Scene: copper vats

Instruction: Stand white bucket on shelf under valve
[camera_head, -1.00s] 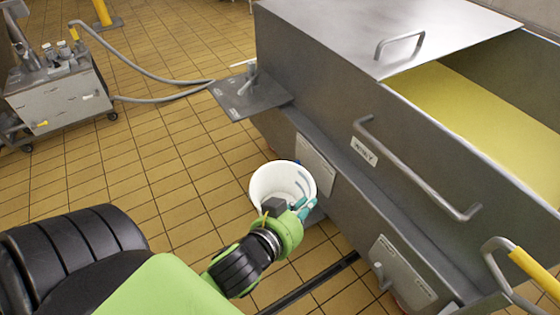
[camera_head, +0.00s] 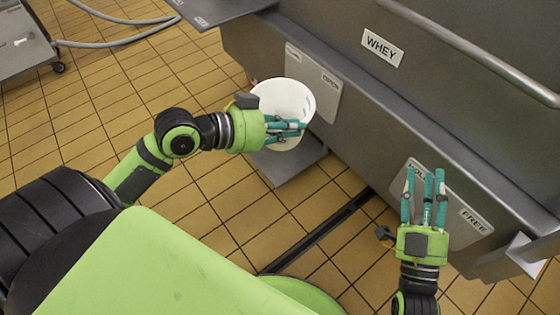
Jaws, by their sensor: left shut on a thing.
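The white bucket (camera_head: 277,97) is upright with its open top showing, close to the front of the grey metal vat. My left gripper (camera_head: 290,130) is shut on the bucket at its near side, teal fingers across its wall. A grey metal shelf (camera_head: 290,172) sticks out low from the vat, below the bucket. I cannot tell whether the bucket touches it. No valve can be made out near the bucket. My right gripper (camera_head: 424,195) is empty, fingers extended and apart, in front of a labelled plate (camera_head: 462,226) on the vat.
The vat wall (camera_head: 380,110) with a "WHEY" label (camera_head: 382,47) and a long handle (camera_head: 480,55) fills the right. A side plate (camera_head: 215,8) juts out at the top. A grey cart (camera_head: 22,40) with hoses stands at the upper left. Tiled floor on the left is clear.

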